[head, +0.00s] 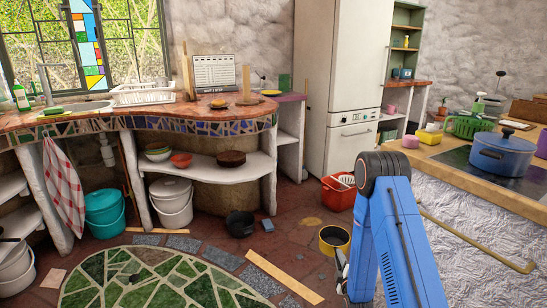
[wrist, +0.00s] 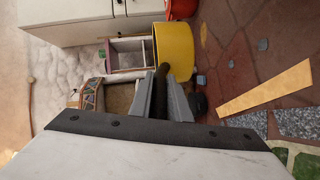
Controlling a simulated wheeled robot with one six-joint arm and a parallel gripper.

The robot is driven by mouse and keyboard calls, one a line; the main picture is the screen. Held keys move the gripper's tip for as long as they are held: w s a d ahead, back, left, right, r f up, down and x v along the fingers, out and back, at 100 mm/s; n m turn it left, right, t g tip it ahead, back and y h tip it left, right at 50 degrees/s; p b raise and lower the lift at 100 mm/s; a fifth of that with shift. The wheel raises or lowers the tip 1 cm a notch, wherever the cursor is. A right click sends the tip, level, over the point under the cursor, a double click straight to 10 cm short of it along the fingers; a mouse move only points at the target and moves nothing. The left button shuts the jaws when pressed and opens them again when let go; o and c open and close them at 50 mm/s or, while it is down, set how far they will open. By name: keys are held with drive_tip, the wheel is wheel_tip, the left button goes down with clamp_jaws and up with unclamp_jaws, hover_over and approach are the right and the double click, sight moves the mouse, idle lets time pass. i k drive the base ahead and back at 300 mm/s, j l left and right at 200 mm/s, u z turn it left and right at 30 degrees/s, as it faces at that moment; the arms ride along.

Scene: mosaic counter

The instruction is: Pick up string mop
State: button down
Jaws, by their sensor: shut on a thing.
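My gripper (wrist: 162,84) is low over the floor, its two grey fingers shut on a dark, rounded, rod-like thing (wrist: 162,72). Most of that thing is hidden between the fingers, and I cannot tell whether it is part of the string mop. In the head view my gripper (head: 342,270) is mostly hidden by my blue arm. No mop strings show clearly in either view. A yellow open container (wrist: 178,48) is just beyond the fingertips; it also shows in the head view (head: 327,251). I cannot tell whether the held thing touches it.
A red bucket (head: 331,196) stands near the white fridge (head: 340,80). A black pot (head: 240,224), a loose plank (head: 284,276) and grey slabs lie on the floor. The counter with the blue pot (head: 500,154) is at right.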

sight(304, 172)
drive_tip(key=i+j, duration=0.15)
drive_tip(key=i, duration=0.4)
drive_tip(key=i+j+z, duration=0.1)
drive_tip(key=i, duration=0.4)
drive_tip(key=i+j, duration=0.2)
drive_tip(key=i, duration=0.3)
drive_tip(key=i+j+z, duration=0.1)
drive_tip(key=i, duration=0.45)
drive_tip(key=i+j, duration=0.35)
drive_tip(key=i, duration=0.15)
drive_tip(key=l+z, duration=0.05)
